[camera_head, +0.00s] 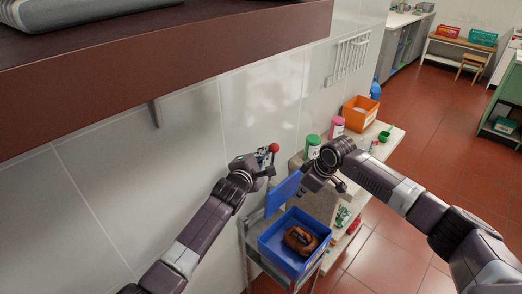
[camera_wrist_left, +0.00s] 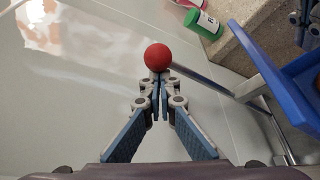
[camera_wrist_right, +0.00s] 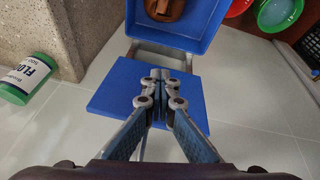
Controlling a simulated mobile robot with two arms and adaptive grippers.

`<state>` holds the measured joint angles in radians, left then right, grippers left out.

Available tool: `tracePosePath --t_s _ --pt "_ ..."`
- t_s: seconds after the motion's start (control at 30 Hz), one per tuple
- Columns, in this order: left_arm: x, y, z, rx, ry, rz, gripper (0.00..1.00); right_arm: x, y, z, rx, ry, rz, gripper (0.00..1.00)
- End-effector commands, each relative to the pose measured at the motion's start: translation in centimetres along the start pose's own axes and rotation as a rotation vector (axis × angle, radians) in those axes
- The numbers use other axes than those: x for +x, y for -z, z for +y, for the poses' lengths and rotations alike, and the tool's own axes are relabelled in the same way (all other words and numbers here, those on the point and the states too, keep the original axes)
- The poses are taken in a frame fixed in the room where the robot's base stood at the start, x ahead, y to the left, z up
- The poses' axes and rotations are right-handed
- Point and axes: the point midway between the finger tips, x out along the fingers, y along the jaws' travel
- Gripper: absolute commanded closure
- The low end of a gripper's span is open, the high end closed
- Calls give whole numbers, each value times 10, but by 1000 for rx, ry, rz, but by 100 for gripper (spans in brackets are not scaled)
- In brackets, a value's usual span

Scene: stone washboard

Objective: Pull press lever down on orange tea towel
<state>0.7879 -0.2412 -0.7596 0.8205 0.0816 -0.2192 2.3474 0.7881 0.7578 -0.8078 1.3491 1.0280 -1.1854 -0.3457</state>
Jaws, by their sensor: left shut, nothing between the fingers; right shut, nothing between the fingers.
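The press lever has a red ball knob (camera_head: 274,147), which also shows in the left wrist view (camera_wrist_left: 158,57) with a grey rod (camera_wrist_left: 205,80) running right from it. My left gripper (camera_head: 268,168) is shut and empty, its tips right at the knob; I cannot tell whether they touch. A flat blue panel (camera_head: 282,193) stands tilted above a blue tray (camera_head: 268,241). My right gripper (camera_head: 303,191) is shut and empty, in front of that panel. A folded brown-orange bundle (camera_head: 300,240) lies in the tray; I cannot tell whether it is the tea towel.
A stone-topped bench (camera_head: 391,146) stands behind, with green-lidded (camera_head: 313,143) and pink-lidded (camera_head: 337,127) containers and an orange box (camera_head: 360,112). A dark red ledge (camera_head: 200,52) overhangs at upper left. A pale wall lies close beside my left arm. Tiled floor (camera_head: 450,130) is open at right.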

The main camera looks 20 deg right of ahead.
Motion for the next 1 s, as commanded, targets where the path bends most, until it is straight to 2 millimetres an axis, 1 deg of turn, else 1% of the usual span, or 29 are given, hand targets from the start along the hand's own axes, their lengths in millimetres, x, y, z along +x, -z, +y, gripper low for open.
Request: tracePosePath --t_s 0.1,0.37,0.4,0.6,0.63,0.87,1.0 --pt "-2 -3 -1 -1 -1 0 100 0 0 0 0 0 0 100" --pt "-2 -3 -1 1 -2 -1 100 0 0 0 0 0 0 100" --pt "-2 -3 -1 1 -2 -1 100 0 0 0 0 0 0 98" --pt "-2 -4 -1 1 -2 -1 100 0 0 0 0 0 0 76" --pt "-2 -4 -1 1 -2 -1 100 0 0 0 0 0 0 74" --pt "-2 -4 -1 1 -2 -1 100 0 0 0 0 0 0 74" --pt "-2 -4 -1 1 -2 -1 100 -7 0 1 0 -1 1 74"
